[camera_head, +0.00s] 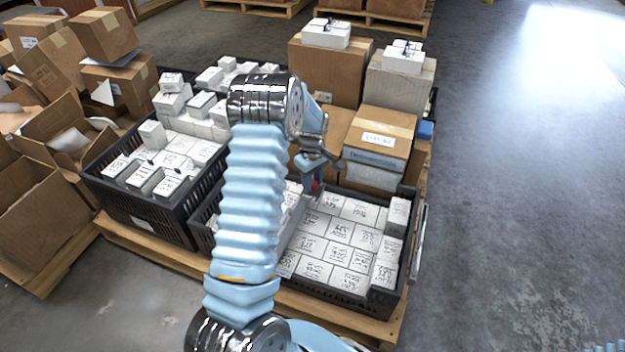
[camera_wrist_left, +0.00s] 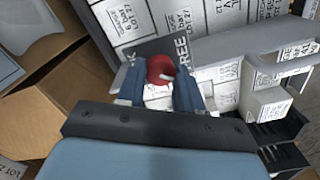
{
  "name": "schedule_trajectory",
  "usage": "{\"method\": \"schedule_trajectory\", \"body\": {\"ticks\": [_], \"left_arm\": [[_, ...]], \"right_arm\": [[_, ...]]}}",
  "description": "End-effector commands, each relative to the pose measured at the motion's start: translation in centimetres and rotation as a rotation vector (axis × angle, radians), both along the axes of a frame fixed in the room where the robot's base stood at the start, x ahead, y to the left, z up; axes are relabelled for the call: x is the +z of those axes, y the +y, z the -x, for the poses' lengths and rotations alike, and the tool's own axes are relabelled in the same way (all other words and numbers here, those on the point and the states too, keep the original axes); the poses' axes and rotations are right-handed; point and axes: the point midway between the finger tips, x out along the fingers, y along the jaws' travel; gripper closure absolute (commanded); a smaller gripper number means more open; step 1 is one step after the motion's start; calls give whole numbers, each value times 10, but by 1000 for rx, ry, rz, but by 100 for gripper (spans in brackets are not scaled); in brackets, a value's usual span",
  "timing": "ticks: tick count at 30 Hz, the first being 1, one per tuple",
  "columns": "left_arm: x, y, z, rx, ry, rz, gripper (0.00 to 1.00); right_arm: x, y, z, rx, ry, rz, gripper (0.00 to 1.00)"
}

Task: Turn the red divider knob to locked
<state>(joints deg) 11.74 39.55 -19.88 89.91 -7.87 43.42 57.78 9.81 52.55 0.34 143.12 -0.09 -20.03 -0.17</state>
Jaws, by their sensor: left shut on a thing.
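The red divider knob (camera_wrist_left: 160,69) sits on a dark plate (camera_wrist_left: 150,49) in the left wrist view. The word FREE shows on the plate to the right of the knob; lettering at its left is mostly hidden by a finger. A pale mark on the knob points to the lower right. My left gripper (camera_wrist_left: 160,88) is shut on the knob, one blue finger on each side. In the head view the gripper (camera_head: 314,184) and a bit of the red knob (camera_head: 317,187) show over the black crate (camera_head: 340,300). My right gripper is not in view.
White labelled boxes (camera_head: 338,231) fill the crate's right part. Another black crate (camera_head: 140,213) with white boxes stands to the left on the pallet (camera_head: 165,256). Cartons (camera_head: 380,132) stand behind and open cartons (camera_head: 40,205) at far left. The floor at right is clear.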

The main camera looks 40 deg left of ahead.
Motion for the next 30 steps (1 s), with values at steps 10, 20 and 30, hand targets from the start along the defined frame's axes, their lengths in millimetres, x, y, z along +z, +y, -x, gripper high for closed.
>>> {"method": "schedule_trajectory", "body": {"ticks": [10,20,30], "left_arm": [[0,0,0,-318,-1,1,95],[1,0,0,-632,-1,1,95],[1,0,0,-955,0,0,95]], "right_arm": [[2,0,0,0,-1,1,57],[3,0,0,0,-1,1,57],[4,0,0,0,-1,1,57]]}}
